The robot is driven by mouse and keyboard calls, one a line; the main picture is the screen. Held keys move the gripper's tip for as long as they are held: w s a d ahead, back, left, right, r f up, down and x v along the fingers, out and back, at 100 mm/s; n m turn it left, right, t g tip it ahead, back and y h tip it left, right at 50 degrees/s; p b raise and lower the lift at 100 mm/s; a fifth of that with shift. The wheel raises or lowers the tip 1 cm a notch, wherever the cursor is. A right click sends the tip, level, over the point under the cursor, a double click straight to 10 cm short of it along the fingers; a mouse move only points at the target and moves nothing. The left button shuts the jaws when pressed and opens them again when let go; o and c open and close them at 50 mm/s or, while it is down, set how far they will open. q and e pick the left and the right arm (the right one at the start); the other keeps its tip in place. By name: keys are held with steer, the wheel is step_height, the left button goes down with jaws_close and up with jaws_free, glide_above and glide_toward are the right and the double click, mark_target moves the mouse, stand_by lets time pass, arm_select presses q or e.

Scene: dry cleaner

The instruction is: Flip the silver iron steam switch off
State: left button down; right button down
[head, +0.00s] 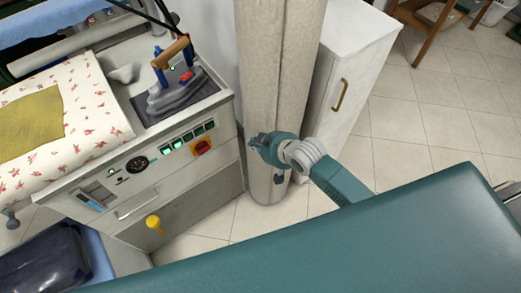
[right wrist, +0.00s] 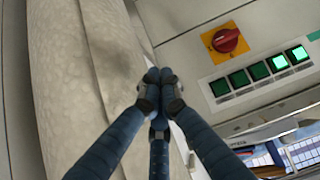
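The silver iron (head: 178,94) sits on a dark rest at the right end of the ironing station, with a wooden handle and blue posts. A small red part (head: 186,77) shows on its side; its switch position is too small to tell. My right gripper (head: 258,141) is in front of the beige column, right of the station and apart from the iron. In the right wrist view its fingertips (right wrist: 160,78) are together, with nothing visible between them. The iron is not in the right wrist view. My left gripper is not in view.
The station front has a red knob on a yellow plate (head: 201,146) and a row of green buttons (head: 188,137), some lit. The beige padded column (head: 278,60) stands close beside my right gripper. A white cabinet (head: 350,70) stands behind. A teal surface (head: 330,245) fills the foreground.

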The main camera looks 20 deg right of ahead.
steer(key=shift+s+d+f+g+h, duration=0.1)
steer(key=shift+s+d+f, duration=0.15)
steer(key=shift+f, duration=0.3)
steer(key=shift+s+d+f+g+h, duration=0.1)
steer(key=shift+s+d+f, duration=0.15)
steer(key=shift+f, duration=0.25)
steer(key=shift+s+d+f+g+h, duration=0.15)
steer(key=shift+s+f, duration=0.15)
steer(key=shift+f, duration=0.25)
steer(key=s+d+f+m+g+h, duration=0.1)
steer(key=s+d+f, duration=0.2)
steer(key=s+f, duration=0.55)
steer(key=s+d+f+m+g+h, duration=0.15)
steer(key=s+d+f, duration=0.3)
steer(key=f, duration=0.75)
steer(key=s+f+g, duration=0.1)
steer(key=s+f, duration=0.4)
steer(key=s, duration=0.5)
steer(key=s+f+g, duration=0.2)
steer(key=s+f, duration=0.2)
steer(key=s, duration=0.6)
steer(key=s+f+g, duration=0.1)
steer(key=s+f, duration=0.4)
steer(key=s, duration=0.6)
steer(key=shift+d+f+n+g, duration=0.25)
steer(key=shift+f+n+g, duration=0.1)
steer(key=shift+g, duration=0.05)
